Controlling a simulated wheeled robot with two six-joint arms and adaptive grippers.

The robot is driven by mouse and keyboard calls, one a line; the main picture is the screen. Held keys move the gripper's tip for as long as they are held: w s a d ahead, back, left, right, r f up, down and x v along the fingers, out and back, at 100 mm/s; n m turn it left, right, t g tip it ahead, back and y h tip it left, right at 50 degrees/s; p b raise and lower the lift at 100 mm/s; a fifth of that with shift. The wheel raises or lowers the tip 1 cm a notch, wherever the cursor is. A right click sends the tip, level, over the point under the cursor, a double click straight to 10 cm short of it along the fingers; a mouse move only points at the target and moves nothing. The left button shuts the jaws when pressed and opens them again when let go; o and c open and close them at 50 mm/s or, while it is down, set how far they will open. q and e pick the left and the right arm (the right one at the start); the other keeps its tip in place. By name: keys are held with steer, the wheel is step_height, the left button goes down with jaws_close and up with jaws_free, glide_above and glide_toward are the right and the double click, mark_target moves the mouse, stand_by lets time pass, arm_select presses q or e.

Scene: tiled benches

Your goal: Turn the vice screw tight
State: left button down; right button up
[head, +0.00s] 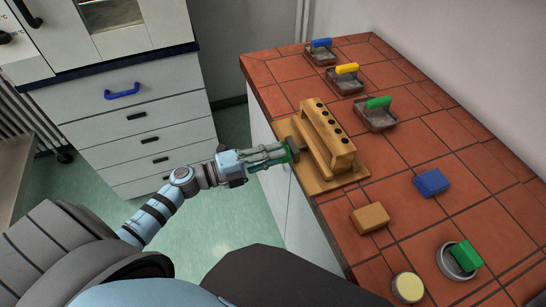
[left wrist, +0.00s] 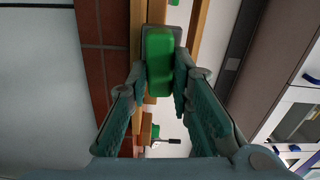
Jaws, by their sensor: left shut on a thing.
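The wooden vice (head: 335,150), a block with a row of dark holes, stands on a wooden base plate (head: 345,182) at the left edge of the tiled bench. A green screw handle with a dark part behind it sticks out from its left side. My left gripper (head: 284,154) reaches it from the left and is shut on the green handle. In the left wrist view, the green handle (left wrist: 160,72) is upright between the two fingers. The screw's thread and the gap of the vice jaws are hidden. My right gripper is not in view.
Nearer are a blue sponge-like block (head: 431,182), a tan block (head: 370,218), a round dish (head: 455,265) and a yellow-topped disc (head: 408,287).

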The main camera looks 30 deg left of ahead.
arm_select(q)
steer(key=shift+f+m, duration=0.1)
steer(key=shift+m, duration=0.5)
steer(key=c, duration=1.4)
jaws_free()
steer(key=shift+c, duration=0.2)
steer(key=v, duration=1.2)
